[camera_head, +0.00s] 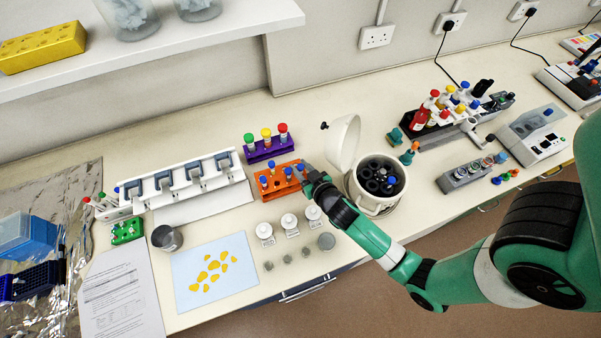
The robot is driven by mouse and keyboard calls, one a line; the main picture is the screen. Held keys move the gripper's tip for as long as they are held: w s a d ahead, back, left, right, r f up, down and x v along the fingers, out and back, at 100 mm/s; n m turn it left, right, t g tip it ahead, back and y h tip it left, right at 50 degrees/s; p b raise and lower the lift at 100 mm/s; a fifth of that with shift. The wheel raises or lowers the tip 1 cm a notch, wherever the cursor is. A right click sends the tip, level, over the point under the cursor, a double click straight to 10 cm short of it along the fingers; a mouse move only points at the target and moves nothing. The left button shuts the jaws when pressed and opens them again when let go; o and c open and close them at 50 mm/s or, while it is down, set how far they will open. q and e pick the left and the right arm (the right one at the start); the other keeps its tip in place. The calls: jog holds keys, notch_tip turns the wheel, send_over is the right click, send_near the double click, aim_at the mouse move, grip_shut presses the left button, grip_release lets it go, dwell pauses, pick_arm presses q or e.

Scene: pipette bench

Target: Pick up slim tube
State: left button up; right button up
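An orange rack (277,191) stands on the bench and holds slim tubes with blue caps. One blue-capped tube (263,181) is at its left, another (288,172) near its middle, and a third (300,168) at its right end. My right gripper (306,177) is at the right end of the orange rack, close to the third tube. Its fingers are small and partly hidden by the wrist, so I cannot tell whether they are open, shut or touching the tube. My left gripper is not in view.
A purple rack (268,151) with capped tubes stands behind the orange rack. An open centrifuge (375,205) is close on the right, partly behind my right arm. Small white bottles (264,231) stand in front. A blue mat (183,281) with yellow pieces lies front left.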

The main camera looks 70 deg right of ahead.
grip_shut()
jog(key=shift+r, duration=0.15)
